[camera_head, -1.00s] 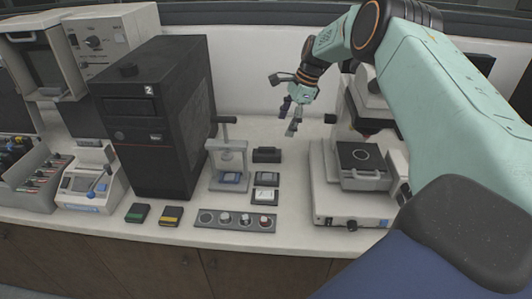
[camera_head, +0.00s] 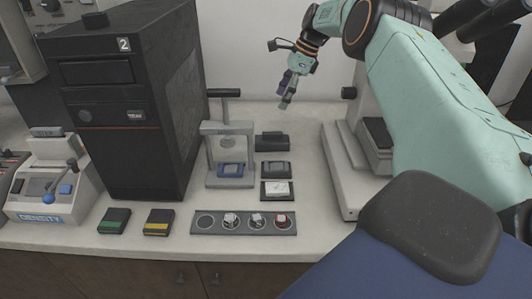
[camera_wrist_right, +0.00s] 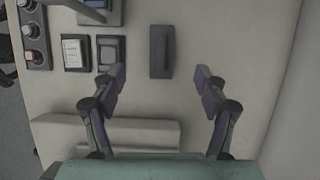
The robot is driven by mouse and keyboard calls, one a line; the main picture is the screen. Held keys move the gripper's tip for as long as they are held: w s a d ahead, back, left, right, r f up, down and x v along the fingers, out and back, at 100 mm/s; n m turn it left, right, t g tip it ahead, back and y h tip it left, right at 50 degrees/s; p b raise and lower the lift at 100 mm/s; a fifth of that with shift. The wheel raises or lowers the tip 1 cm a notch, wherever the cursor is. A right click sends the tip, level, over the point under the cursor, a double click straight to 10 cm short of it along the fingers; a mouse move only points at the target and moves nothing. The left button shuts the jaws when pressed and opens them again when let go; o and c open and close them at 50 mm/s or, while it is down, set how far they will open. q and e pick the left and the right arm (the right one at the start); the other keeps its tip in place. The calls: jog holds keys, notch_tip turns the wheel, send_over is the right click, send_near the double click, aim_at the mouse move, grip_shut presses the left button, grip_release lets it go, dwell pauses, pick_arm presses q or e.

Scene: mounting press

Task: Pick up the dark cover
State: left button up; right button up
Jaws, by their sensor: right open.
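The dark cover (camera_head: 272,141) is a small dark block with a raised bar on top, lying on the white bench to the right of the small press. In the right wrist view the dark cover (camera_wrist_right: 162,62) lies upright in the picture, just beyond and between the fingers. My right gripper (camera_head: 286,93) is above the bench, behind and slightly right of the cover. In the wrist view my right gripper (camera_wrist_right: 160,78) is open and empty, its fingers apart on either side of the cover's line. My left gripper is not in view.
Two small trays (camera_head: 276,170) and a strip with several round holders (camera_head: 243,222) lie nearer the front. A pale instrument (camera_head: 345,170) stands at right.

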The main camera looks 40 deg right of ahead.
aim_at(273, 133)
jog(key=f+b, duration=0.5)
jog(key=f, duration=0.2)
jog(key=shift+w+f+b, duration=0.1)
jog(key=shift+w+b, duration=0.1)
jog(key=shift+b, duration=0.15)
jog(key=shift+s+f, duration=0.25)
jog(key=shift+f, duration=0.1)
jog(key=x, duration=0.2)
jog(key=b+x, duration=0.1)
jog(key=x, duration=0.3)
jog(key=shift+w+r+b, duration=0.15)
jog(key=shift+w+b, duration=0.2)
jog(key=shift+a+f, duration=0.1)
jog(key=shift+f, duration=0.35)
jog(key=shift+s+r, duration=0.1)
jog(key=shift+a, duration=0.1)
jog(key=shift+c, duration=0.2)
